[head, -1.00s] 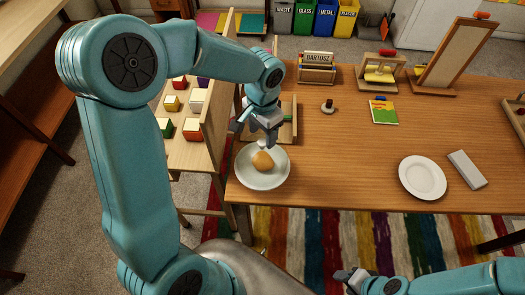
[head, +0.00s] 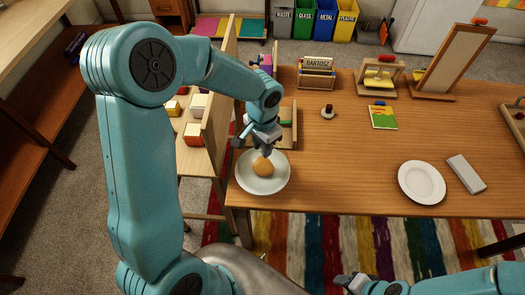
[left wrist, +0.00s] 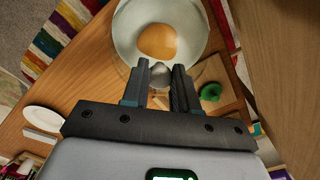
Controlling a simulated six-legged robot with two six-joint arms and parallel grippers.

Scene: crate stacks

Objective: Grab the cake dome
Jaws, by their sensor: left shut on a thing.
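The cake dome (head: 246,172) is clear glass and stands at the near left corner of the wooden table, with a round orange-brown cake (head: 263,168) showing through it. In the left wrist view the dome (left wrist: 130,35) has a grey knob (left wrist: 158,76) on top. My left gripper (head: 264,151) points down at the dome's top; in the left wrist view its fingers (left wrist: 160,72) are on either side of the knob, shut on it. Whether the dome's rim is off its base cannot be told. My right gripper (head: 348,281) is low at the bottom edge, away from the table items; its jaws are unclear.
A wooden tray (head: 287,130) sits just behind the dome. A shelf with coloured cubes (head: 196,133) stands left of the table. A white plate (head: 421,181) and a pale block (head: 466,174) lie to the right. The table's middle is mostly clear.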

